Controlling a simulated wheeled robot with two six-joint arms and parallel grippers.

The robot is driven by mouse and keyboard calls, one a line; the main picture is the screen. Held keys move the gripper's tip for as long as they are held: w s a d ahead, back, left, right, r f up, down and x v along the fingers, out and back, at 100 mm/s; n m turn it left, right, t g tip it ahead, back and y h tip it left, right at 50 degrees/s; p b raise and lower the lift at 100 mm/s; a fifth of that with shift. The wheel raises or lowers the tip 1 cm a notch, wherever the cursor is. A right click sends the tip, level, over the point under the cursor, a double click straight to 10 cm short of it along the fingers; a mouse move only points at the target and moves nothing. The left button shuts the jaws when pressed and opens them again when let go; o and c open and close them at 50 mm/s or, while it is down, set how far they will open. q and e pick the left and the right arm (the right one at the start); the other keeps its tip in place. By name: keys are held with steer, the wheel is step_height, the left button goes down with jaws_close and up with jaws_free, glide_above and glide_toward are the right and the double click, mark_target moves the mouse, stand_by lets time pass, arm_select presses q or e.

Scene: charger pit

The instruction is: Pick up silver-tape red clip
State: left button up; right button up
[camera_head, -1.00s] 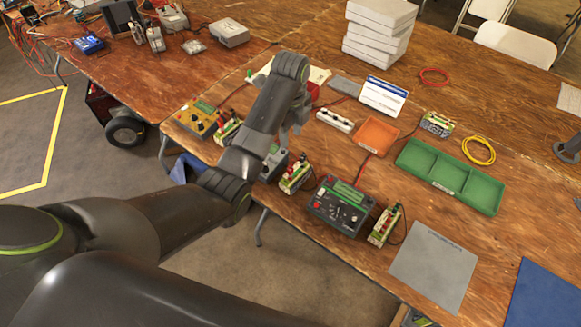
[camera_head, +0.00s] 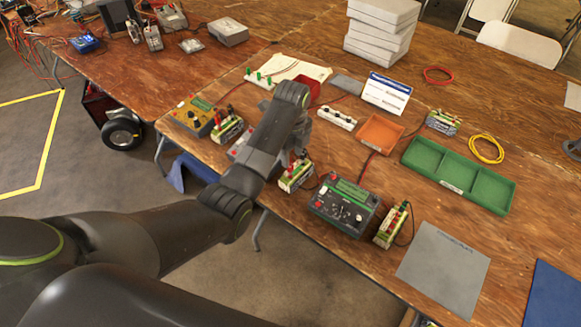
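Small red clips sit on green-and-white battery packs along the table's front edge. One red clip (camera_head: 298,164) is on the middle pack (camera_head: 296,178), one is on the left pack (camera_head: 228,129), and the right pack (camera_head: 391,228) also has red on top. The silver tape is too small to make out. My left gripper (camera_head: 297,152) points down just above and behind the middle pack, close to its red clip. Its fingers are small and partly hidden by my forearm, so I cannot tell if they are open or touching. My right gripper is out of view.
A black charger (camera_head: 342,206) stands right of the middle pack, and a yellow charger (camera_head: 193,117) at the left. Another device is partly hidden behind my arm. An orange tray (camera_head: 380,133), a green tray (camera_head: 459,175) and a grey mat (camera_head: 443,268) lie to the right.

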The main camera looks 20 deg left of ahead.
mark_target(291, 163)
arm_select(q)
steer(key=shift+a+f+p, duration=0.2)
steer(key=shift+f+p, duration=0.25)
steer(key=shift+f, duration=2.45)
steer(key=c, duration=0.9)
